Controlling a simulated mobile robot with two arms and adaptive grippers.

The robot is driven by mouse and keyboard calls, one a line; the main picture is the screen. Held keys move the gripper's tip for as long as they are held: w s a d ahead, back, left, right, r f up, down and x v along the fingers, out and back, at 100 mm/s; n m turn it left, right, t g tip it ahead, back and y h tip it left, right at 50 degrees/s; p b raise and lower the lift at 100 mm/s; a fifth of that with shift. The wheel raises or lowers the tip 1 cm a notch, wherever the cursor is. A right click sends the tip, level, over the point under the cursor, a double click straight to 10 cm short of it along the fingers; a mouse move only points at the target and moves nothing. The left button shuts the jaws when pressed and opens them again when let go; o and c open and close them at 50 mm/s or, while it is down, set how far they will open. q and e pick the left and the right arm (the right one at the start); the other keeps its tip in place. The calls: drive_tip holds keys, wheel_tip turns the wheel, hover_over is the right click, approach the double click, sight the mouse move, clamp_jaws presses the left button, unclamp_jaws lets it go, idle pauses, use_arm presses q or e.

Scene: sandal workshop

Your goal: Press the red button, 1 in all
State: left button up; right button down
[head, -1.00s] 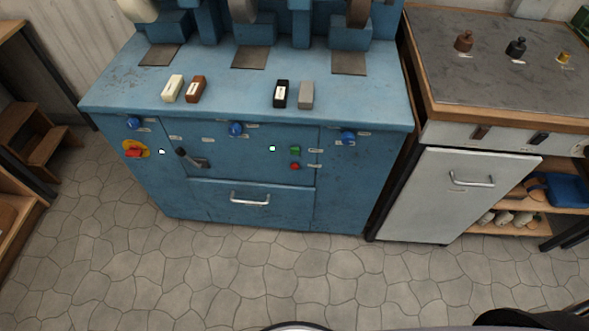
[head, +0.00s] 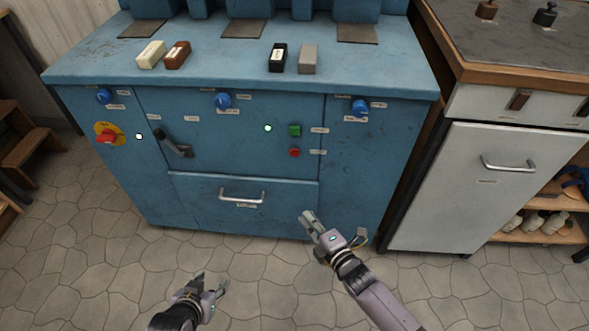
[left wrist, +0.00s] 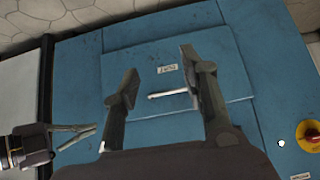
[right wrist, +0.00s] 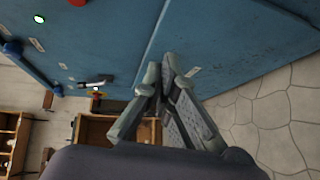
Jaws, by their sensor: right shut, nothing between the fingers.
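A red knob on a yellow plate (head: 108,134) is at the cabinet's left, beside a dark lever (head: 176,145). The drawer handle (head: 242,197) sticks out below. Blue knobs line the upper front. A white cabinet (head: 470,190) stands at right. The tiled floor in front is clear.

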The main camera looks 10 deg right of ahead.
sight(295, 152)
use_arm(q)
wheel_tip(295, 152, up, 10)
drive_tip(key=t+b, duration=0.2)
drive_tip(key=b, duration=0.3)
drive_tip(key=shift+w+f+h, duration=0.15)
drive_tip(key=shift+f+h, duration=0.1)
drive_tip(key=shift+h, duration=0.05)
use_arm(e)
drive_tip(key=w+a+r+n+t+y, duration=0.1)
drive_tip(key=a+r+n+y, duration=0.3)
drive_tip(key=r+n, duration=0.4)
wheel_tip(295, 152, up, 2)
drive_tip(key=shift+w+a+r+t, duration=0.25)
drive_tip(key=shift+a+t, duration=0.4)
drive_tip(key=shift+t, duration=0.25)
use_arm(q)
drive_tip(key=shift+w+d, duration=0.1)
drive_tip(key=w+d+r+t+h+b, duration=0.1)
drive_tip(key=w+r+t+b, duration=0.1)
drive_tip(key=r+t, duration=0.3)
drive_tip(key=w+d+r+t+h+b, duration=0.2)
drive_tip(key=r+t, duration=0.4)
drive_tip(key=r, duration=0.6)
drive_tip(key=shift+w+d+h, duration=0.15)
drive_tip(key=shift+d+h, duration=0.15)
use_arm(e)
drive_tip(key=w+d, duration=0.1)
drive_tip(key=w, duration=0.7)
drive_tip(key=shift+w+d, duration=0.3)
drive_tip(key=shift+d, duration=0.1)
